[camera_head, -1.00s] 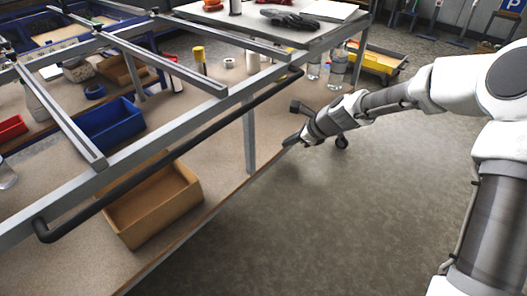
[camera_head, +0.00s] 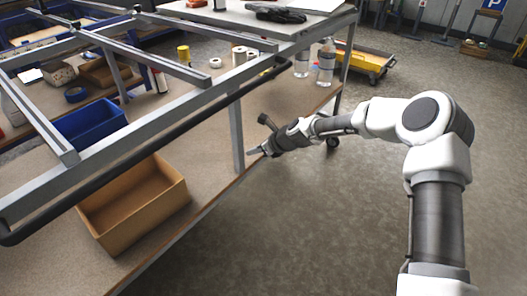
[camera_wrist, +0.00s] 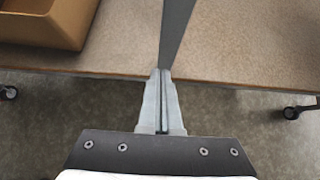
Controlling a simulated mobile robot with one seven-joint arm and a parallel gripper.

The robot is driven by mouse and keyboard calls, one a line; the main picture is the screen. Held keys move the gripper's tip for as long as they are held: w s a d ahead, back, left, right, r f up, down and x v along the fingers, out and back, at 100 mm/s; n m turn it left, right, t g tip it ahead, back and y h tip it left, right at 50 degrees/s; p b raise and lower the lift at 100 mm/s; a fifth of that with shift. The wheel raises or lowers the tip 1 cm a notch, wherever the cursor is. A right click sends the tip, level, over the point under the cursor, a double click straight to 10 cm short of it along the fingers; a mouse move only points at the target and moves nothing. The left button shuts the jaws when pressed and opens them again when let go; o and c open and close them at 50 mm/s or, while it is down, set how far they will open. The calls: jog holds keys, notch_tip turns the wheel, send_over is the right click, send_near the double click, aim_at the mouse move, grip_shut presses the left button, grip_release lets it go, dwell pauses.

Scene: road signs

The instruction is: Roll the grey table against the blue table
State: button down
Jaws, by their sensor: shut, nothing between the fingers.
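The grey table (camera_head: 237,130) has a grey metal frame, a dark bar along its side, a wooden lower shelf and castors. It fills the left half of the head view. My gripper (camera_head: 252,151) is shut and empty, low beside an upright post of the grey table at the shelf edge. In the wrist view, my gripper (camera_wrist: 161,78) lies at the shelf edge, in line with the post (camera_wrist: 175,35); I cannot tell if it touches. What seems to be the blue table (camera_head: 92,10) shows partly at the upper left, behind the grey frame.
A cardboard box (camera_head: 134,206), a blue bin (camera_head: 88,125) and bottles (camera_head: 326,62) stand on the grey table's shelf. A yellow trolley (camera_head: 362,65) stands at the back. Castors (camera_wrist: 300,108) show under the shelf.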

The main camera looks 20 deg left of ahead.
aim_at(239, 148)
jog(key=a, duration=0.1)
jog(key=w+a, duration=0.1)
jog(key=a, duration=0.1)
jog(key=shift+w+a+r+b, duration=0.1)
jog(key=shift+w+r+b, duration=0.1)
jog(key=shift+b, duration=0.2)
jog(key=shift+a, duration=0.1)
